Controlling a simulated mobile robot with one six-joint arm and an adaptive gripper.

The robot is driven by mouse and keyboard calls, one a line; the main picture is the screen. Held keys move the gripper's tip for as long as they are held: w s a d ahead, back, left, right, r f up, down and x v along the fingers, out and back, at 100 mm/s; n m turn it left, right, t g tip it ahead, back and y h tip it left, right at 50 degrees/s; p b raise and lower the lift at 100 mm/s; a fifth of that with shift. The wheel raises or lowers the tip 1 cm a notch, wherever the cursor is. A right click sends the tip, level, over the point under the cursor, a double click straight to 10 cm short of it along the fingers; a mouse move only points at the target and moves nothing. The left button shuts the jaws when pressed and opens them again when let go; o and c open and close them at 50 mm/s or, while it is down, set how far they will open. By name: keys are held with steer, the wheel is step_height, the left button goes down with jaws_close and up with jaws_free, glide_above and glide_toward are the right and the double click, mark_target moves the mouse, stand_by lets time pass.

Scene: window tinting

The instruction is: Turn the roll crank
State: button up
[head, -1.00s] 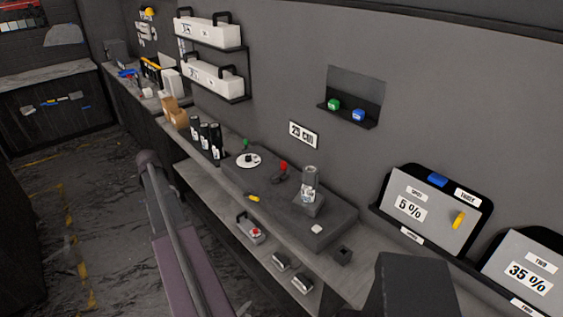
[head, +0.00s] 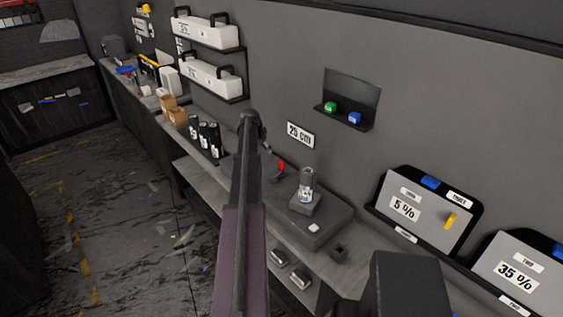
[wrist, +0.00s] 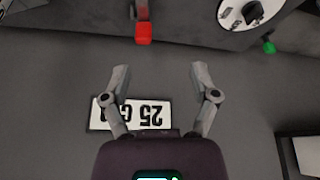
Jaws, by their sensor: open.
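A short dark lever with a red knob (head: 281,165) stands on the dark bench unit (head: 325,232); it looks like a crank. In the wrist view the red knob (wrist: 144,33) is near the top, left of centre. A white marked disc (wrist: 240,12) with a dark centre piece and a green knob (wrist: 268,46) are at the top right there; my arm hides them in the head view. My gripper (wrist: 161,75) is open and empty, fingers spread, apart from the red knob. In the head view its fingers are not clear.
The "25 cm" sign (head: 300,134) is on the wall and appears upside down behind my fingers in the wrist view. Black bottles (head: 204,138) stand on the bench to the left.

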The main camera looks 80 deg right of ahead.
mark_target(281, 162)
steer(key=shift+m, duration=0.5)
steer(key=s, duration=0.1)
steer(key=s+d, duration=0.1)
steer(key=s, duration=0.1)
steer(key=s+d, duration=0.1)
steer(key=shift+s+d+r, duration=0.15)
steer(key=shift+r, duration=0.15)
steer(key=shift+f, duration=0.1)
steer(key=b+x, duration=1.2)
steer(key=x, duration=0.1)
steer(key=shift+s+d+f+b, duration=0.15)
steer(key=shift+f+b, duration=0.1)
steer(key=shift+b, duration=0.05)
jaws_close()
